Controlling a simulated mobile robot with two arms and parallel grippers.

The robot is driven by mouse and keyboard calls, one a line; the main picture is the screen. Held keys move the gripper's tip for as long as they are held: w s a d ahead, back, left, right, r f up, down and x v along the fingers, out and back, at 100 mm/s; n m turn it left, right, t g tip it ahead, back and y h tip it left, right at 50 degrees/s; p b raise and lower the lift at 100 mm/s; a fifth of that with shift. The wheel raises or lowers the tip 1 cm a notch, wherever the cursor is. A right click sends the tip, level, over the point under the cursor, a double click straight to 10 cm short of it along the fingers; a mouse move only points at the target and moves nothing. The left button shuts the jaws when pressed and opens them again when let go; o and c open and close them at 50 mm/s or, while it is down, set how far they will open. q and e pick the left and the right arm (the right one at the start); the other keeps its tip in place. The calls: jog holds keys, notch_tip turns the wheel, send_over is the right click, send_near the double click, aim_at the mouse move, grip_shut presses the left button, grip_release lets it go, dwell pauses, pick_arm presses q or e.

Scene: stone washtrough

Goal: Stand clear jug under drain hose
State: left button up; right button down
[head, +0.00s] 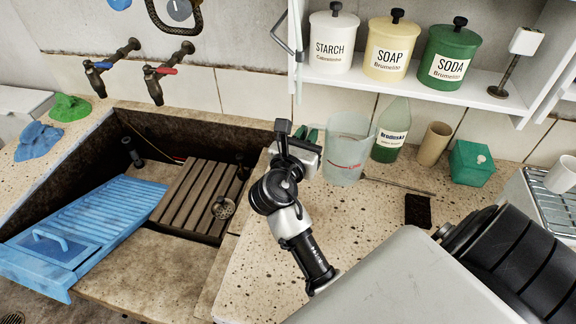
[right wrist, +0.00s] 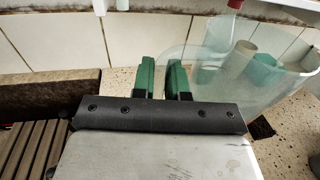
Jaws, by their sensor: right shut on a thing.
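The clear jug (head: 347,158) stands upright on the speckled stone counter, with a red mark on its side. It also shows in the right wrist view (right wrist: 210,72), just beyond the fingers and to their right. My right gripper (head: 311,138) is at the jug's left side, its green fingers (right wrist: 162,78) shut on the jug; the exact part gripped is hard to make out. A dark ribbed hose (head: 196,18) hangs in a loop on the wall at the top left; I cannot tell if it is the drain hose. My left gripper is not in view.
A green bottle (head: 391,130), beige cup (head: 434,144) and green box (head: 470,163) stand right of the jug. The shelf (head: 420,99) with canisters overhangs behind. Left is the stone trough (head: 150,125) with a slatted rack (head: 196,196), blue washboard (head: 95,222) and two taps above.

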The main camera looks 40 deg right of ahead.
jog(key=w+a+f, duration=0.1)
jog(key=w+f, duration=0.3)
jog(key=w+a+f+b, duration=0.1)
jog(key=w+f, duration=0.2)
jog(key=w, duration=0.1)
jog(key=w+a+f, duration=0.1)
jog(key=w+f, duration=0.2)
jog(key=f, duration=0.1)
jog(key=shift+w+a+f, duration=0.3)
jog(key=shift+w+f, duration=0.05)
jog(key=shift+w, duration=0.05)
pick_arm(q)
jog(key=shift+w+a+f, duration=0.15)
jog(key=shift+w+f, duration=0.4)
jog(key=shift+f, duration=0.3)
jog(key=shift+b, duration=0.3)
pick_arm(e)
jog(key=shift+f, duration=0.1)
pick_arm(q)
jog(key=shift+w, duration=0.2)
pick_arm(e)
jog(key=c, duration=1.1)
grip_release()
jog(key=shift+c, duration=0.2)
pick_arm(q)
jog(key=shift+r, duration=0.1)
